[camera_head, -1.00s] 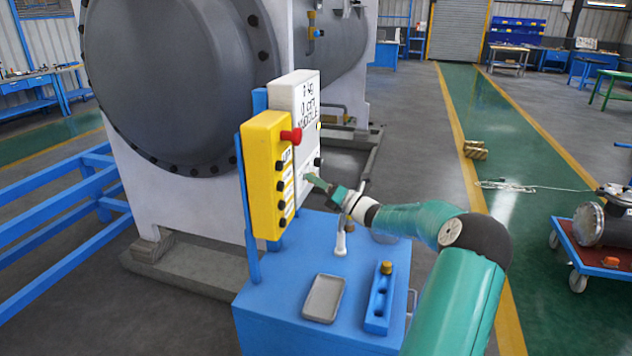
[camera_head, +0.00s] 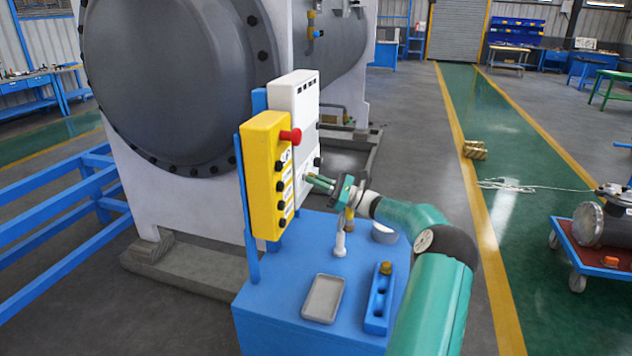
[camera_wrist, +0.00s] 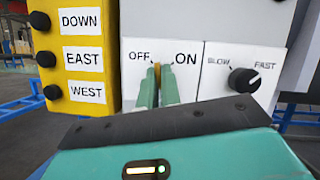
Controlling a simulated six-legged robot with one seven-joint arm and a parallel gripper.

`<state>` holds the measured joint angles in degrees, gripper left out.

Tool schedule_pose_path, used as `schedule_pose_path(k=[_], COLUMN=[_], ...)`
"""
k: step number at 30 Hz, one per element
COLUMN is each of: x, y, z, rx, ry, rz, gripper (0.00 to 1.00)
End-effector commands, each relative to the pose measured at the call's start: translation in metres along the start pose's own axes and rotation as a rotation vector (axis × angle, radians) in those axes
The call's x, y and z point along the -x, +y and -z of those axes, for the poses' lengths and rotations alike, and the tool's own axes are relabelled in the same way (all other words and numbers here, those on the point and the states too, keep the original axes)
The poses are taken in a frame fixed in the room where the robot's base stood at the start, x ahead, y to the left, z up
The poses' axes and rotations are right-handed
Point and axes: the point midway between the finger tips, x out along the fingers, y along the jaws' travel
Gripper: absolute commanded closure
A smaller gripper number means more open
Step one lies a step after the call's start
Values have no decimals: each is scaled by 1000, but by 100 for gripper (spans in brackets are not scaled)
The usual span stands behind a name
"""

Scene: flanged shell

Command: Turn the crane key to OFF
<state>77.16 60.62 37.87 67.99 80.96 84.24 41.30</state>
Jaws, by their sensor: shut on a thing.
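The crane key is a small brass-coloured piece (camera_wrist: 157,70) on the white control box, seen between the OFF label (camera_wrist: 139,57) and the ON label (camera_wrist: 186,58) in the wrist view. My gripper (camera_wrist: 157,83) is shut on it, with its green fingers close together from below. The fingers hide most of the key, so I cannot tell which label it points to. In the head view my gripper (camera_head: 309,180) reaches the lower face of the white control box (camera_head: 295,100), and the key is too small to make out.
A yellow button box (camera_head: 264,170) with a red button (camera_head: 291,136) stands just left of the white box. A black SLOW/FAST knob (camera_wrist: 244,81) is close right of my fingers. The blue table (camera_head: 275,275) below bears a grey tray (camera_head: 323,298) and blue holder (camera_head: 378,297).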

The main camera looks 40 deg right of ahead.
Motion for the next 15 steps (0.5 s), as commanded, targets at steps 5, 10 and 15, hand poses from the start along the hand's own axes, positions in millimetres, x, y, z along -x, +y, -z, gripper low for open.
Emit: schedule_pose_path(k=[5, 10, 15], x=[-3, -4, -4], y=[-2, -2, -3], z=[-1, -1, -1], rx=[152, 280, 380], ry=[-3, -3, -2], rz=[-62, -116, -155], gripper=[100, 100, 100])
